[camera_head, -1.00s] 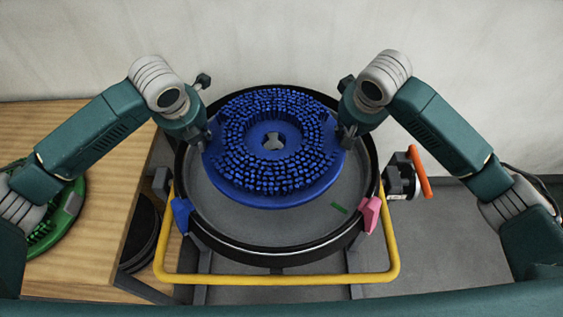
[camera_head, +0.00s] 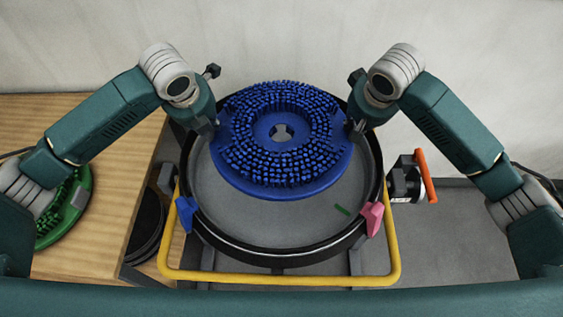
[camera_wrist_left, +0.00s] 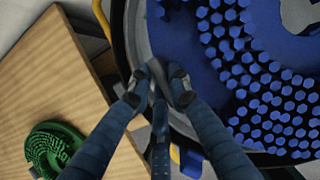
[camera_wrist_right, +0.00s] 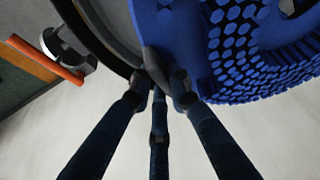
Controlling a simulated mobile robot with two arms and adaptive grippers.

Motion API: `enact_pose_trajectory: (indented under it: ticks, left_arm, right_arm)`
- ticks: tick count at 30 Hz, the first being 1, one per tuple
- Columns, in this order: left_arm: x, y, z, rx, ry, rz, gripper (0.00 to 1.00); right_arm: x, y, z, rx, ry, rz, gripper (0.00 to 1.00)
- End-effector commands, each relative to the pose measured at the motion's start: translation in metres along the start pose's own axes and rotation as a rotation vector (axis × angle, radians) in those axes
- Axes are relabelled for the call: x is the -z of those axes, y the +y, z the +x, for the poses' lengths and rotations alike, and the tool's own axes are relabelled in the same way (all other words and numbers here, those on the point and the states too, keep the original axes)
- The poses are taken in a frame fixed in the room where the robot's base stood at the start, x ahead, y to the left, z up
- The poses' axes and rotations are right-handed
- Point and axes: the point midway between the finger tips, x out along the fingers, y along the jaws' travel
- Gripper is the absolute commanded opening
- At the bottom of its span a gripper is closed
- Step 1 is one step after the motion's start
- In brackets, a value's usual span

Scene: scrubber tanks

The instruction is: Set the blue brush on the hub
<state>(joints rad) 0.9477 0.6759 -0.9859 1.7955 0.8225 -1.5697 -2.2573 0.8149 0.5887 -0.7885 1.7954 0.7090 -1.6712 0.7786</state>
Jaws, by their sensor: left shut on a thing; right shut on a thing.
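The blue brush (camera_head: 262,165) is a round disc with bristles facing up and a hole in its middle. It is over the round grey tank (camera_head: 230,212) with a black rim, toward the back. My left gripper (camera_head: 213,124) is shut on its left edge; the left wrist view shows the fingers (camera_wrist_left: 160,85) at the rim. My right gripper (camera_head: 352,128) is shut on its right edge, also seen in the right wrist view at the fingers (camera_wrist_right: 160,82). The hub is not visible; the brush may hide it.
A green brush (camera_head: 68,215) lies on the wooden table (camera_head: 85,260) at the left. A yellow bar (camera_head: 280,280) runs round the tank's front, with a blue clip (camera_head: 186,213) and a pink clip (camera_head: 372,218). An orange handle (camera_head: 426,176) sticks out at the right.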

Motion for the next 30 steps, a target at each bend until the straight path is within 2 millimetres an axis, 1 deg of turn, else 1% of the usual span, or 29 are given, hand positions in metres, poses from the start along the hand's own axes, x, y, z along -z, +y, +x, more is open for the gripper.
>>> enact_pose_trajectory:
  ticks: [7, 14, 30]
  left_arm:
    - [-0.002, 0.001, 0.000, -0.001, -0.004, -0.001, 0.00]
    - [0.001, 0.001, 0.005, -0.001, -0.005, -0.001, 0.00]
    - [0.012, 0.001, 0.033, -0.001, -0.005, -0.001, 0.00]
  right_arm:
    - [0.002, 0.001, 0.000, -0.001, 0.005, 0.001, 0.00]
    - [-0.001, 0.001, 0.005, -0.001, 0.005, 0.001, 0.00]
    - [-0.012, 0.001, 0.033, -0.001, 0.005, 0.001, 0.00]
